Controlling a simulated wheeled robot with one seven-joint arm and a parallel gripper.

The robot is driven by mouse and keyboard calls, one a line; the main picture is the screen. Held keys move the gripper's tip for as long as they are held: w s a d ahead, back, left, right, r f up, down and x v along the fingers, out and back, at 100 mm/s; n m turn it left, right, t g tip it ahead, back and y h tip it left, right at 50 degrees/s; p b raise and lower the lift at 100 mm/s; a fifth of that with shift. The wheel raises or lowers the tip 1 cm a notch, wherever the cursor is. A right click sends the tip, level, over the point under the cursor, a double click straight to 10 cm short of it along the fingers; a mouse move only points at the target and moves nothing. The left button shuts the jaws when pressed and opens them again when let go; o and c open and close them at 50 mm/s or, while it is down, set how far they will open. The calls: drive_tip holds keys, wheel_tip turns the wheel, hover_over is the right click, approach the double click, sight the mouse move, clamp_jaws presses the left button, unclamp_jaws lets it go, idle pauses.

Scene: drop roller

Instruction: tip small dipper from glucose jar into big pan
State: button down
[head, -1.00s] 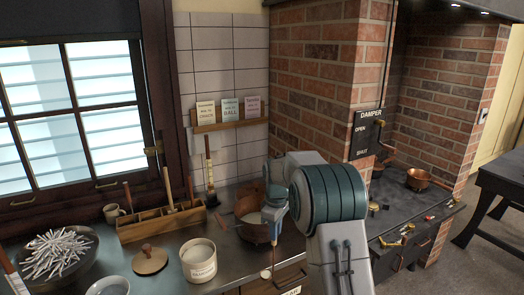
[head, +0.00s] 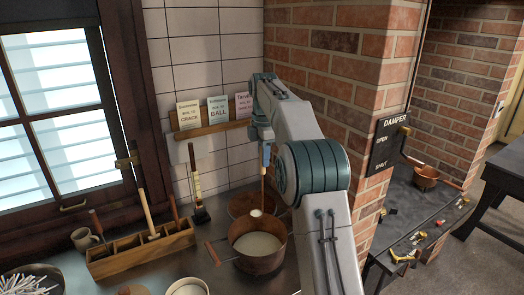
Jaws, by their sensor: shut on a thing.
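My gripper (head: 265,153) points down, shut on the thin upright handle of the small dipper (head: 263,180). The dipper's small bowl shows white at its lower end, apparently level. It shows in front of a copper pan at the back and just above the far rim of the large copper pan (head: 262,262); the exact height is hard to tell. The large pan stands on the counter, with a pale filling inside and side handles. I cannot make out a glucose jar for sure; a pale jar (head: 188,288) is cut off at the bottom edge.
A wooden caddy (head: 140,250) with upright tools stands left of the pan. A dark-handled brush (head: 197,190) leans by the tiles. Cards sit on a wall shelf (head: 212,127). A small copper pan (head: 425,175) is on the stove.

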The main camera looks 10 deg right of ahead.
drive_tip(key=shift+s+f, duration=0.2)
drive_tip(key=shift+f, duration=0.35)
drive_tip(key=shift+d+f, duration=0.1)
drive_tip(key=shift+f, duration=1.5)
drive_tip(key=s+d+f+t+y+b, duration=0.2)
drive_tip(key=s+f+t+b, duration=0.5)
drive_tip(key=b, duration=2)
drive_tip(key=s+d+f+t+y+b, duration=0.2)
drive_tip(key=s+d+f+t+b, duration=0.2)
drive_tip(key=b, duration=2.4)
drive_tip(key=s+f+t, duration=0.3)
drive_tip(key=s+f, duration=0.1)
drive_tip(key=s, duration=0.3)
drive_tip(key=shift+s+f+y, duration=0.2)
drive_tip(key=shift+f+y, duration=0.1)
drive_tip(key=shift+b, duration=0.35)
